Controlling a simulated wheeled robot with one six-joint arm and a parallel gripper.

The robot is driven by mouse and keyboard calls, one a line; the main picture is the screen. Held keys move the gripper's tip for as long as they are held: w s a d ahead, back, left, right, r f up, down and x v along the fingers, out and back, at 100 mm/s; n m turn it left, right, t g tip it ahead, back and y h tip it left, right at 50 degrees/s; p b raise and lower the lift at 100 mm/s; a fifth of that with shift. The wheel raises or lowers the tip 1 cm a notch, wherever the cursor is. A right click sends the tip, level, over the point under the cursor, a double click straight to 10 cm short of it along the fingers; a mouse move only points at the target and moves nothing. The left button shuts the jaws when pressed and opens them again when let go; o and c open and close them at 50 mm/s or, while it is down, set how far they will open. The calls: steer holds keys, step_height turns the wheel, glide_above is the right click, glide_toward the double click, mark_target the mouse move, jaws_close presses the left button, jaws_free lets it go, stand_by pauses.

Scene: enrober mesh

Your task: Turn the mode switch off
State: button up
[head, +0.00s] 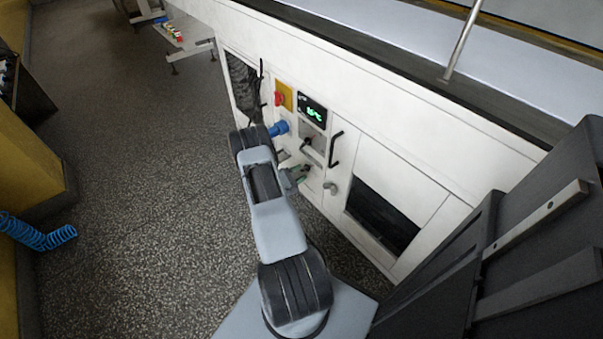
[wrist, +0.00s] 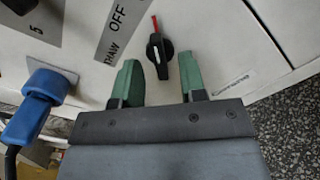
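The mode switch is a black rotary knob (wrist: 159,53) with a red pointer in the wrist view, on the white machine panel (wrist: 208,40). The pointer points up, slightly left, in the picture. A grey label plate (wrist: 116,22) to its left reads OFF and THAW. My gripper (wrist: 158,75) is open, with one green finger on each side of the knob in the picture. I cannot tell whether the fingers touch it. In the head view my gripper (head: 296,176) is at the machine's front, and the knob cannot be made out there.
A blue plug (wrist: 38,105) sits in the panel left of my gripper. In the head view, a red emergency button (head: 280,99), a green-lit display (head: 313,111) and black door handles (head: 335,149) are close by. Open speckled floor (head: 150,190) lies to the left.

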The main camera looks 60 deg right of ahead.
steer(key=shift+s+d, duration=0.2)
steer(key=shift+d, duration=0.45)
jaws_close()
